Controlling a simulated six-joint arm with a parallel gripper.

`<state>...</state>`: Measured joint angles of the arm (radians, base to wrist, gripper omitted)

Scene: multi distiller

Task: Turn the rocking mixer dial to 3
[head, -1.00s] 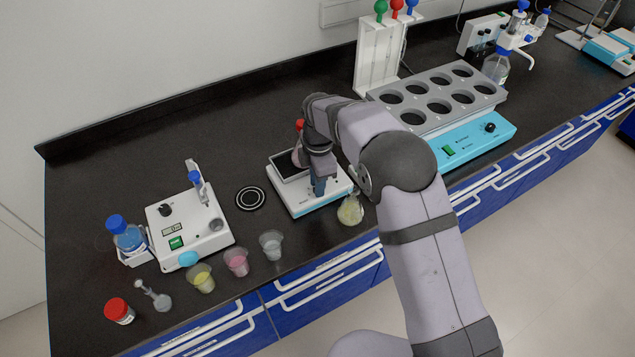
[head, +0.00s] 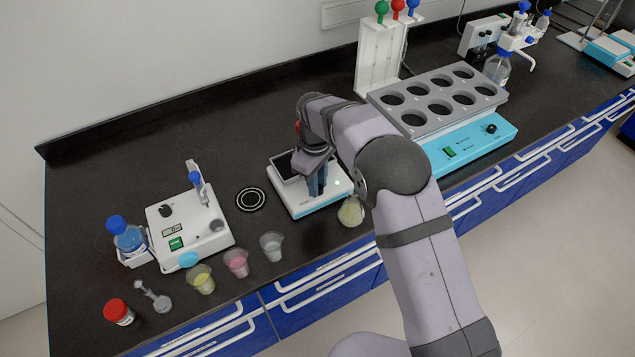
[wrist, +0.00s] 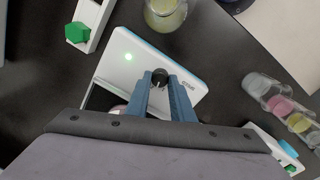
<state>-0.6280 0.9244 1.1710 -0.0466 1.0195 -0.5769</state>
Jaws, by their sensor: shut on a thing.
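The rocking mixer (head: 308,207) is a white and light-blue box with a dark tray on top, standing mid-counter in the head view. Its body also shows in the wrist view (wrist: 133,47), with a lit green light on its panel. The black dial (wrist: 160,76) sits between the two blue fingers of my gripper (wrist: 164,84), which is shut on it. In the head view my gripper (head: 316,187) points down at the mixer's front panel and hides the dial. The dial's markings are too small to read.
A flask with yellowish contents (head: 351,211) stands close to the mixer's right side. Several small cups, including a clear one (head: 271,245), stand at the front left. A black round pad (head: 250,199) lies to the left. A grey rack (head: 437,98) is behind on the right.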

